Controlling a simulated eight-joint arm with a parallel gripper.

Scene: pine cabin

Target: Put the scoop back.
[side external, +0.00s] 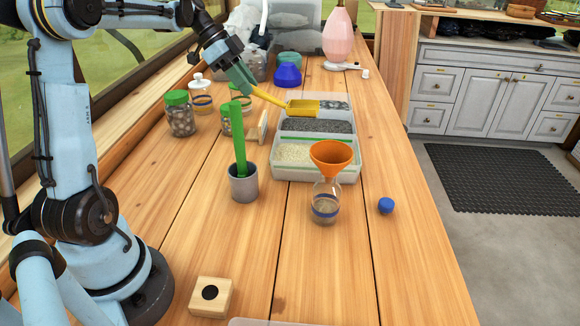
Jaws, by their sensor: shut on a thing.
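The yellow scoop (303,107) is in my gripper (248,86), which is shut on the far end of its handle. The scoop's bowl points right and is above the back part of a pale divided tray (318,178). Whether the bowl touches the tray or holds anything is too small to tell. The tray has a light grainy fill in its front compartment, dark grit in the middle and grey grit at the back. A small wooden stand (262,127) is left of the tray, below my gripper. A grey cup (243,187) holds an upright green tool (238,145).
An orange funnel (331,156) sits in a glass jar (325,205) before the tray. A blue cap (386,206) lies to the right. Green-lidded jars (180,115) stand on the left. A wooden block (210,297) is near the front. The front middle of the table is clear.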

